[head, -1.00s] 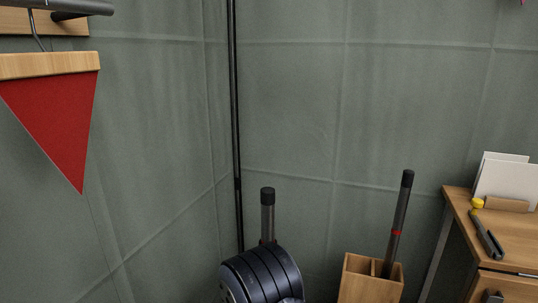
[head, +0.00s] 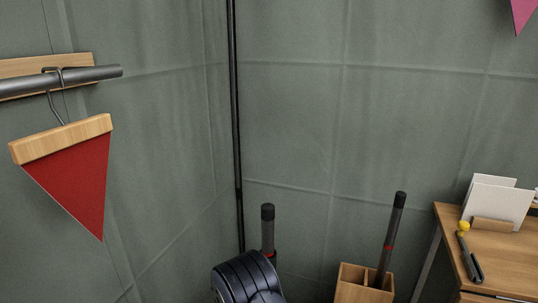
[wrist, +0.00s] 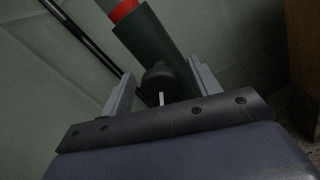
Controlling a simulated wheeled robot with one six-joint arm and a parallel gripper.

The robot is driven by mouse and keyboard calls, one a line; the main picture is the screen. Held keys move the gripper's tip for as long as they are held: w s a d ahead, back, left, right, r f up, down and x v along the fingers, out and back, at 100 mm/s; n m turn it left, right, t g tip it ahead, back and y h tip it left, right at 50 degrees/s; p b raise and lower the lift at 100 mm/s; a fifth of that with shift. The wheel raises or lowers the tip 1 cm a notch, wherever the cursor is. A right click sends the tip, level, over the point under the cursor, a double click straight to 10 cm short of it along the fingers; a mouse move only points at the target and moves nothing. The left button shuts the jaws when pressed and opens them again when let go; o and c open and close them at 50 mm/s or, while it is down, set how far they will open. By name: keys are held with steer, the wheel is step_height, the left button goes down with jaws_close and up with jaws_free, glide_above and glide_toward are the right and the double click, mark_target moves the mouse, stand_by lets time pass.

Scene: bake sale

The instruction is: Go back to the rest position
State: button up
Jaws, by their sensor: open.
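My gripper (wrist: 161,72) shows in the wrist view with its two grey fingers apart. A dark rounded tube with a red band (wrist: 148,38) lies beyond and between the fingers; I cannot tell whether they touch it. In the head view, a dark blue rounded part of my arm is at the bottom centre, and my fingers are hidden. A grey stick with a black cap (head: 268,228) stands upright just behind my arm, its lower part hidden.
A wooden box (head: 350,293) holds a tilted dark stick (head: 392,235). A wooden desk (head: 500,258) with white cards (head: 495,203) stands at right. A red pennant (head: 80,180) hangs from a wall rail (head: 100,73) at left. A thin black pole (head: 236,120) stands in the corner.

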steer(key=n+p, duration=0.3)
steer(key=shift+r+n+p, duration=0.15)
steer(key=shift+n+p, duration=0.25)
steer(key=shift+v, duration=1.45)
